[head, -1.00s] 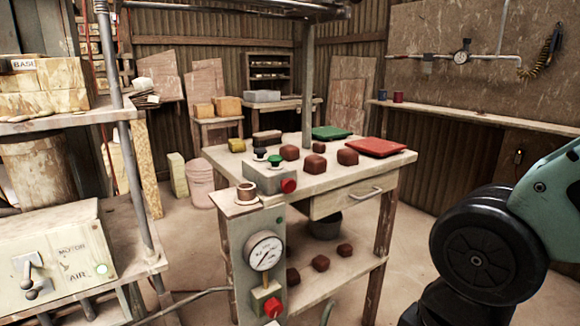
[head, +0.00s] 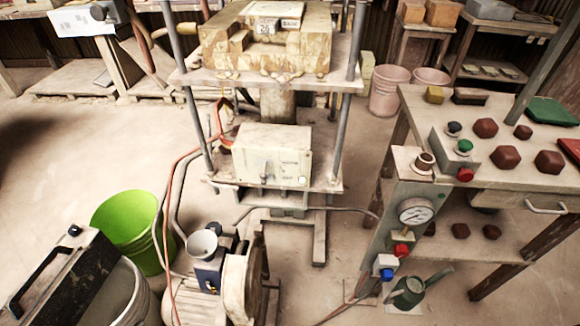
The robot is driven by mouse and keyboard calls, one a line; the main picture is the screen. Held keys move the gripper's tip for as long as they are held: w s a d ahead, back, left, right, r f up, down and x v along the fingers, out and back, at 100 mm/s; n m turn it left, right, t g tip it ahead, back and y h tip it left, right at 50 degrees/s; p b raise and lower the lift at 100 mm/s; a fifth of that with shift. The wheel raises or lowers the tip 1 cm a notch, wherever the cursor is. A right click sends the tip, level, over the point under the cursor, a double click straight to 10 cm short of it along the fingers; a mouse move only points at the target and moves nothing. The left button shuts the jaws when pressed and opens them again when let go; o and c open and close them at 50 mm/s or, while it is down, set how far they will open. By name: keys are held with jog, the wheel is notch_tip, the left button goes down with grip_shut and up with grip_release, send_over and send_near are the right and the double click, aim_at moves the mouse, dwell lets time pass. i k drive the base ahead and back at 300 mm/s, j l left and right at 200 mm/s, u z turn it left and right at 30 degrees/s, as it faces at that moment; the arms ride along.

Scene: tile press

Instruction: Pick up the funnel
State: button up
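A small pale grey funnel (head: 203,247) shows at the lower left of the middle in the head view. Its wide mouth faces up, and it sits on top of a dark blue part of a motor-like machine (head: 190,292) on the floor. Whether it is seated in an opening there is hidden. My gripper is not in view, so I cannot see whether it holds anything.
A bright green bucket (head: 131,228) and a dark box (head: 75,275) stand left of the machine. The press (head: 270,155) rises behind it, with hoses running down. A worktable (head: 440,115) with brown tiles and a green can (head: 411,291) are to the right.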

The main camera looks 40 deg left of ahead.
aim_at(201, 242)
jog(key=u, duration=2.15)
